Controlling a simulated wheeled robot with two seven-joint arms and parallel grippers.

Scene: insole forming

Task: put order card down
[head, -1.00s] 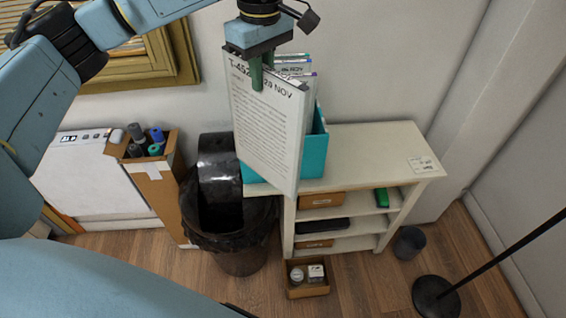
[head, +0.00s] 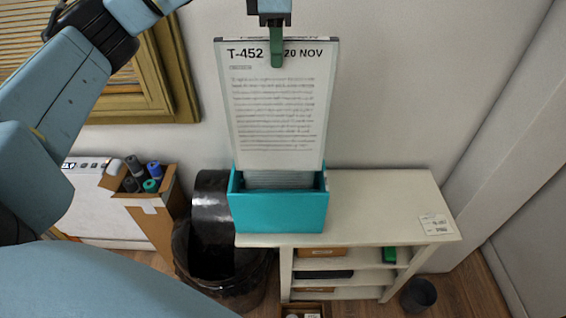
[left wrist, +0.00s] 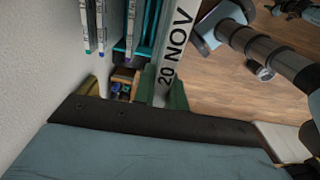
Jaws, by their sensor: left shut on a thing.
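The order card (head: 280,115), a white sheet marked "T-452" and "20 NOV", hangs nearly upright and faces me in the head view. My left gripper (head: 276,58) is shut on its top edge, one green finger showing in front. The card also shows edge-on in the left wrist view (left wrist: 174,45), between the green fingers. A teal box (head: 278,212) stands on the white shelf. The card's lower edge is at the box's opening, in front of other cards (head: 280,179) inside; I cannot tell whether it touches them.
The white shelf top (head: 385,205) is clear right of the box, apart from a small label (head: 436,224). A black bin (head: 215,255) stands left of the shelf. A cardboard box of rolls (head: 148,190) is farther left. The wall is close behind.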

